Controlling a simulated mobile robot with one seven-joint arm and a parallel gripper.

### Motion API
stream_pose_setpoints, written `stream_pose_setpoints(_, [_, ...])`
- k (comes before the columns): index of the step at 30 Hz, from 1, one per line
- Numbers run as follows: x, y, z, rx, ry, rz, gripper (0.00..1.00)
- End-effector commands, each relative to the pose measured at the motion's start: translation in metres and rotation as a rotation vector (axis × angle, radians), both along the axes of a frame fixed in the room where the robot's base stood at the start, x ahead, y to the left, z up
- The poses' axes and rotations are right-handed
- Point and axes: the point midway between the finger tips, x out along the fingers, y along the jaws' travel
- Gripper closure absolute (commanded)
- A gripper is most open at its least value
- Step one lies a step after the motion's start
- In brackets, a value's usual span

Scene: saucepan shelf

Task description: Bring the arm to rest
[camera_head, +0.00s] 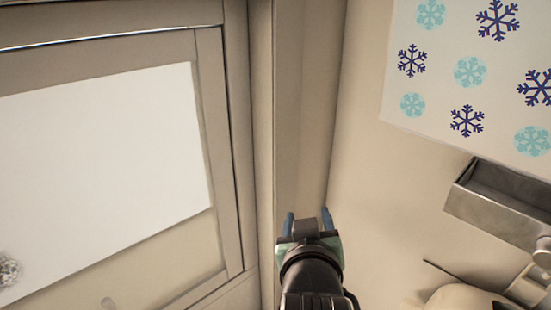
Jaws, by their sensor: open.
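My gripper (307,217) is at the lower middle of the head view, at the end of my black arm. Its two blue fingertips stand apart, and I see nothing between them. It is in front of the beige upright strip between the panelled cabinet front and the plain wall. I cannot tell how far it is from that surface. No saucepan can be made out for certain in this view.
A cabinet front (208,150) with a white panel (100,160) fills the left. A snowflake-patterned sheet (440,90) is at upper right. Below it are a grey metal box (500,205) and a partly cut-off rounded pale object (465,297). The wall between looks bare.

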Motion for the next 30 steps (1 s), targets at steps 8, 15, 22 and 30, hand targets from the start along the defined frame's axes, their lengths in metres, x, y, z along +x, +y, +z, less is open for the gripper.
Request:
stream_pose_setpoints(8, [-0.047,0.061,0.156,0.194,-0.613,0.105,0.42])
stream_pose_setpoints(15, [-0.127,0.06,0.236,0.166,-1.056,0.147,0.42])
stream_pose_setpoints(22, [-0.149,0.06,0.255,0.158,-1.151,0.155,0.42])
stream_pose_setpoints(30, [-0.148,0.06,0.255,0.158,-1.147,0.154,0.42])
